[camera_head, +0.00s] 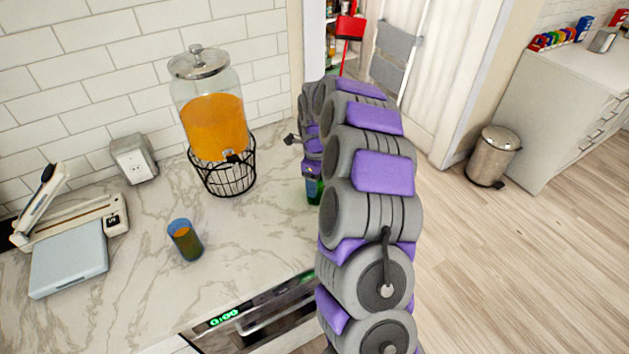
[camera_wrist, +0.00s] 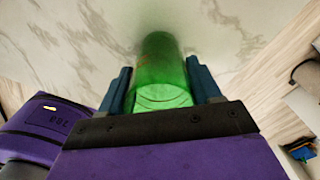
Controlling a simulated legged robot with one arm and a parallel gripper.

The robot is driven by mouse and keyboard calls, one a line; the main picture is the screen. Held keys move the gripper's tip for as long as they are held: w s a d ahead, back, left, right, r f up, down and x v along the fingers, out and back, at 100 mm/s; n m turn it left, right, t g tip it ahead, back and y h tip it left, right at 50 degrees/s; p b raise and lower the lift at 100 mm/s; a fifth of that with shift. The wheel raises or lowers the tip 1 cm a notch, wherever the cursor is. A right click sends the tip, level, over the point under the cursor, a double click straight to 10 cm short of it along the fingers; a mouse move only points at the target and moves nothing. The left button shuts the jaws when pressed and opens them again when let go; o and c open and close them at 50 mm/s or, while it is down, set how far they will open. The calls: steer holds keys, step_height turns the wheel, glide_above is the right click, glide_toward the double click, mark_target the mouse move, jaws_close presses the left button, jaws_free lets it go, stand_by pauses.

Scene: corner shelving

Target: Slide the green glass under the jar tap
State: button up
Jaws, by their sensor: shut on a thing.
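A green glass (camera_wrist: 160,75) stands between the blue fingers of my gripper (camera_wrist: 160,85) in the wrist view. My gripper is shut on it. In the head view the green glass (camera_head: 314,191) shows only in part beside my arm, over the right end of the marble counter. The glass jar (camera_head: 215,115) holds orange liquid and stands in a black wire stand (camera_head: 225,178) against the tiled wall, left of my gripper. Its tap (camera_head: 233,157) is small and dark at the front of the jar. My arm hides much of the glass and gripper in the head view.
A blue glass (camera_head: 185,240) with an orange inside stands on the marble counter (camera_head: 130,290), in front and left of the jar. A pale blue and white appliance (camera_head: 70,262) sits at the far left. The counter between jar and green glass looks clear.

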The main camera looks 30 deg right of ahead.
steer(key=shift+a, duration=0.3)
steer(key=o, duration=0.8)
steer(key=shift+d, duration=0.25)
steer(key=o, duration=0.3)
steer(key=shift+d+f, duration=0.1)
steer(key=shift+d, duration=0.3)
steer(key=shift+o, duration=0.8)
steer(key=shift+a, duration=0.4)
steer(key=shift+a+r, duration=0.1)
steer(key=shift+r, duration=0.2)
step_height(320, 180, up, 17)
steer(key=p, duration=0.3)
steer(key=shift+d, duration=0.3)
